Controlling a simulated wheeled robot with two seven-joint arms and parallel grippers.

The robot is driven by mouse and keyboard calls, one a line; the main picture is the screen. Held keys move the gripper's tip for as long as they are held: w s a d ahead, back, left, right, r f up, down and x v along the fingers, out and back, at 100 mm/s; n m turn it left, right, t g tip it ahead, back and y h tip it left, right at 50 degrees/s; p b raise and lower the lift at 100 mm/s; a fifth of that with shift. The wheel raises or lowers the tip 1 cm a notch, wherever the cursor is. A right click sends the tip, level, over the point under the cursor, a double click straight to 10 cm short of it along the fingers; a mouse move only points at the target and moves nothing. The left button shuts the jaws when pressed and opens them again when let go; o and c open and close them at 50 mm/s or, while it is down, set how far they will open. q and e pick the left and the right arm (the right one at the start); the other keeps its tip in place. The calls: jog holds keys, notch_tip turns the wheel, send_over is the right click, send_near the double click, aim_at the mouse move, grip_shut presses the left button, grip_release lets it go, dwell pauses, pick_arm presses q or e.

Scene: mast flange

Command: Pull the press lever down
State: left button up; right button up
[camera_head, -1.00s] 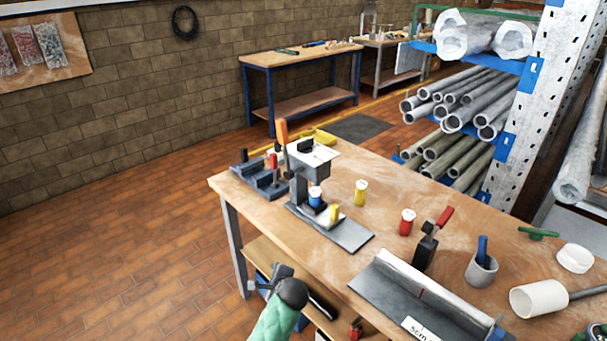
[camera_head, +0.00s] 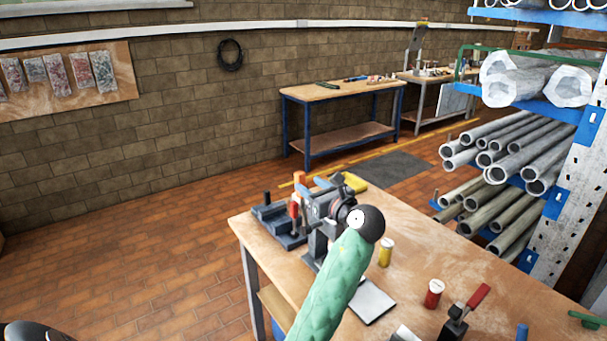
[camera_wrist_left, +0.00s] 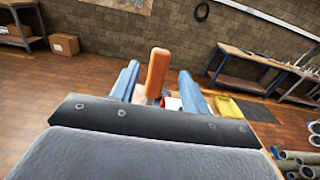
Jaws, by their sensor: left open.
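The orange press lever (camera_head: 299,178) stands upright at the far left part of the workbench. In the left wrist view the orange lever (camera_wrist_left: 156,72) rises between the two blue fingers of my left gripper (camera_wrist_left: 158,86), with a visible gap on each side. My left gripper (camera_head: 316,195) is open at the press, just right of the lever in the head view. My green arm and wrist hide most of the press; part of its grey base plate (camera_head: 371,301) shows to the right. My right gripper is not in view.
On the workbench (camera_head: 400,225), a yellow-bodied cylinder (camera_head: 386,252), a red one (camera_head: 433,293) and a red-handled clamp (camera_head: 466,315) stand right of my arm. A dark fixture (camera_head: 277,222) sits beside the press. A pipe rack (camera_head: 560,190) stands on the right.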

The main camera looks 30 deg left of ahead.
aim_at(303, 181)
pick_arm(q)
jog(key=p+x, duration=0.2)
jog(key=x, duration=0.3)
jog(key=shift+w+a, duration=0.15)
jog(key=shift+a, duration=0.1)
jog(key=shift+w+a, duration=0.2)
jog(key=shift+a, duration=0.5)
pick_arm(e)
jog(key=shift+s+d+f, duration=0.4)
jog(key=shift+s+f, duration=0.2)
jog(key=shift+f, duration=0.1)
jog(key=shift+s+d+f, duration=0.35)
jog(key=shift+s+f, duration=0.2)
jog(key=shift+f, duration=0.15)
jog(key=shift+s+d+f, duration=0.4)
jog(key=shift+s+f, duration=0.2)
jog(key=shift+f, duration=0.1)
pick_arm(q)
grip_shut()
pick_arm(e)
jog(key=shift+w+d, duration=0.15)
